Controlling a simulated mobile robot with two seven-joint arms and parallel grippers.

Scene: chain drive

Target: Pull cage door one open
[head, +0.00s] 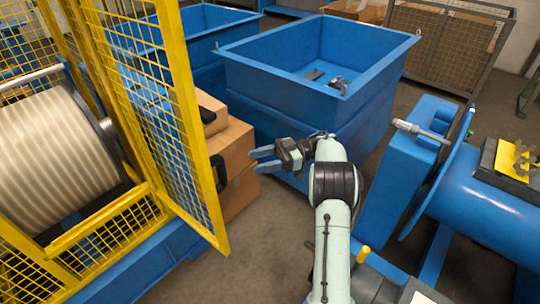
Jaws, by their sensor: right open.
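The cage door (194,120) is a yellow frame with wire mesh, left of centre in the head view. Its lower free corner juts out toward me, and the panel stands at an angle to the yellow cage (100,222). I cannot tell which door number it is. My right gripper (254,160) is open and empty, with its fingers pointing left toward the door. It is to the right of the door's free edge and apart from it in the picture. My left gripper is not in view.
A large ribbed roller (45,160) sits inside the cage. Cardboard boxes (238,165) stand behind the door. A blue bin (290,85) with dark parts in it stands beyond my right gripper. Blue machinery (400,170) is at the right. Floor (265,240) is clear between.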

